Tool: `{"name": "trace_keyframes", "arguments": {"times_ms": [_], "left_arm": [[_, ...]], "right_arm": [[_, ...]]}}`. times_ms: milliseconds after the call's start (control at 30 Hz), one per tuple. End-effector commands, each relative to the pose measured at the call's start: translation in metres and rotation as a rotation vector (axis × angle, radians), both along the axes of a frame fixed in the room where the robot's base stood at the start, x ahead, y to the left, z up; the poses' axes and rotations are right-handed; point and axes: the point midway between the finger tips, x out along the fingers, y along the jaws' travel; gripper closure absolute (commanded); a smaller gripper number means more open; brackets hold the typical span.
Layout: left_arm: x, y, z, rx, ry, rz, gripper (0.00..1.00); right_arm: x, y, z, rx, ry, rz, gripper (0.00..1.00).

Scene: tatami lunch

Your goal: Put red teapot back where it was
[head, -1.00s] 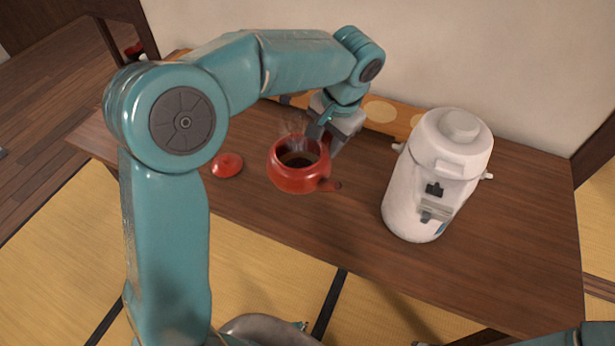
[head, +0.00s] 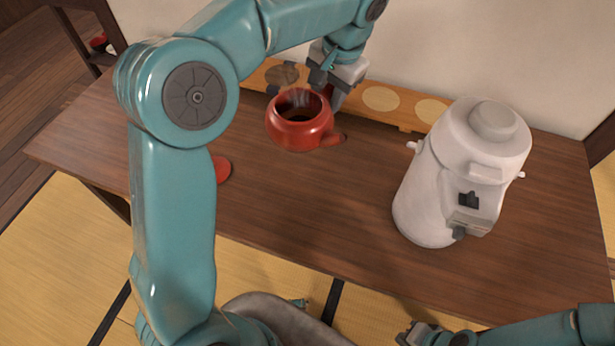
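The red teapot (head: 292,134) is open at the top, steaming, with dark content inside and its spout toward the right. My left gripper (head: 332,84) is at its back right side and appears shut on it; the grip point is hidden behind the pot. I cannot tell how far the pot is above the table. A red lid (head: 223,171) lies on the table, partly hidden by my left arm. A wooden board (head: 354,103) with round pads runs along the back. My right gripper (head: 408,336) is at the bottom edge, cut off, its opening unclear.
A white hot-water dispenser (head: 455,180) stands on the right of the dark wooden table (head: 330,225). The wall is close behind. The table's middle front is clear. Yellow tatami (head: 50,270) lies below the front edge.

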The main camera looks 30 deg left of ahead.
Motion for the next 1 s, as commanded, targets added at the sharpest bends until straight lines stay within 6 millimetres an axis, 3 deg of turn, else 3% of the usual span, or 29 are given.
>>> {"name": "trace_keyframes", "arguments": {"times_ms": [400, 667, 1000], "left_arm": [[-0.002, -0.002, -0.11, -0.001, 0.005, -0.002, 1.0], [0.001, 0.0, -0.138, 0.0, 0.001, -0.004, 1.0], [0.002, 0.001, -0.19, 0.0, 0.002, -0.004, 1.0]], "right_arm": [[0.0, 0.0, -0.02, 0.0, 0.0, 0.0, 1.0], [0.0, 0.0, -0.022, 0.0, 0.0, 0.0, 1.0], [0.0, 0.0, -0.028, 0.0, 0.0, 0.0, 1.0]]}}
